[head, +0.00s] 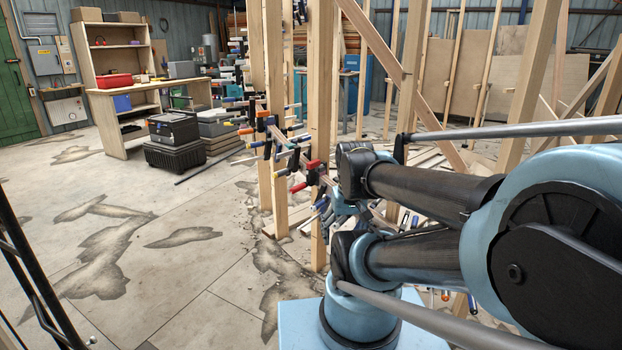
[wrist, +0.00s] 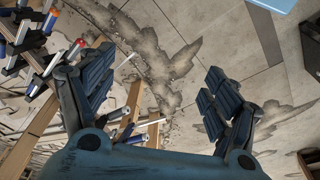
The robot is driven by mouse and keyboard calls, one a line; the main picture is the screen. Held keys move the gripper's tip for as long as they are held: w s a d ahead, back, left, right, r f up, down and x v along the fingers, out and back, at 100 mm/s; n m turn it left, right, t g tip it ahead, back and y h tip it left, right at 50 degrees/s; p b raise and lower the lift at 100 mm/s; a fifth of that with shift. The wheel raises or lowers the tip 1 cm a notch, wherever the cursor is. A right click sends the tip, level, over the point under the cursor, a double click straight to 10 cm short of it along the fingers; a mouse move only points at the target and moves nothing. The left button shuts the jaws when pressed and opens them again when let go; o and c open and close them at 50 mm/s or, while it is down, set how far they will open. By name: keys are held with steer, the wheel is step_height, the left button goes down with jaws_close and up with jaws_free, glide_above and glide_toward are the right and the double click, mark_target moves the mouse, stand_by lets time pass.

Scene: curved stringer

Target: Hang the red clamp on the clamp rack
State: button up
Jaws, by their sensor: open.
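Red clamp parts show on the wooden stringer in the head view: a red piece (head: 313,165) and a red handle (head: 298,187), just left of my arm. I cannot tell whether they belong to one clamp. In the wrist view, a clamp with a red end (wrist: 50,22) is at the upper left, outside my left finger. A stand with several clamps (head: 238,78), possibly the clamp rack, is behind the posts.
Upright wooden posts (head: 319,110) stand close to my arm. Several blue- and orange-handled clamps (head: 262,115) crowd the stringer. A workbench (head: 110,120) and black cases (head: 174,140) stand at the back left. The concrete floor (head: 150,240) at left is clear.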

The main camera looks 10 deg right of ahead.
steer(key=shift+c, duration=1.1)
steer(key=w+a+r+n+t+y, duration=0.1)
steer(key=w+a+r+n+y, duration=0.2)
steer(key=w, duration=0.8)
steer(key=w+r+n+t+y, duration=0.1)
steer(key=w+r+y, duration=0.3)
steer(key=w, duration=0.8)
steer(key=n+t+y, duration=0.2)
steer(key=n+t, duration=0.2)
steer(key=t, duration=0.2)
glide_toward(316, 162)
steer(key=x, duration=1.1)
steer(key=shift+w+a, duration=0.15)
steer(key=shift+a, duration=0.1)
